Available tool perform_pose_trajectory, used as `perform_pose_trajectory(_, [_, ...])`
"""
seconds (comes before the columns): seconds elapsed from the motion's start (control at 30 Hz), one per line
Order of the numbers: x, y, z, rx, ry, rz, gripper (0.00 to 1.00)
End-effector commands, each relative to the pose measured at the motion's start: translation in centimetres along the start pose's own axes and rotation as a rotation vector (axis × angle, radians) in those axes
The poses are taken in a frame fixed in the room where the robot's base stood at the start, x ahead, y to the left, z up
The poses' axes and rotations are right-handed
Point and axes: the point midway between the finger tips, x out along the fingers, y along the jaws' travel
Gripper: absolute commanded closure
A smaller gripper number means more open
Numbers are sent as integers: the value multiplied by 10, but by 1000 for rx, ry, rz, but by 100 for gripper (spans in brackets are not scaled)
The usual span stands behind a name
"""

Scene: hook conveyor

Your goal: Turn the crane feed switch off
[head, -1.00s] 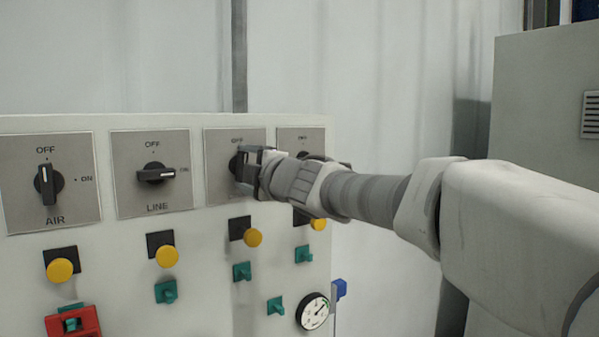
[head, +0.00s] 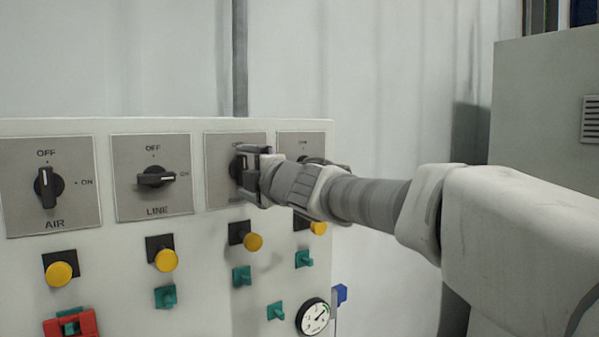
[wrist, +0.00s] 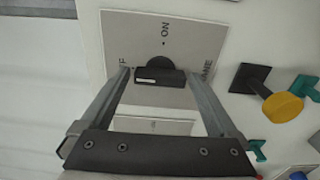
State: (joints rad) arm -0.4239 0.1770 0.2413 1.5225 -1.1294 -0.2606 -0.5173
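The crane feed switch is a black rotary knob on a grey plate (head: 222,145), third from the left on the panel. In the wrist view the knob (wrist: 158,75) lies lengthwise between "OFF" and the plate's name, both partly covered. Its white mark is at the OFF end, and "ON" reads above it. My gripper (head: 248,172) is right in front of the plate and hides part of it in the head view. In the wrist view my gripper (wrist: 158,78) is open, one finger beyond each end of the knob; I cannot tell whether they touch it.
The AIR switch (head: 48,187) points to OFF and the LINE switch (head: 156,177) to ON, on the left. A fourth switch plate (head: 304,140) is partly behind my wrist. Yellow buttons (head: 253,242), green knobs (head: 241,276) and a gauge (head: 313,316) sit below. A grey cabinet (head: 545,100) stands right.

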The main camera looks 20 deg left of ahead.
Motion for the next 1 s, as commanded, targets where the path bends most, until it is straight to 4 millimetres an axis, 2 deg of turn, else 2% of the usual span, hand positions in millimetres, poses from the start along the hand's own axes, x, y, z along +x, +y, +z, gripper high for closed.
perform_pose_trajectory(0.27, [-1,0,0,3,-1,0,0])
perform_pose_trajectory(0.43, [-14,0,1,2,-3,1,0])
perform_pose_trajectory(1.0, [-118,1,0,0,-2,1,0])
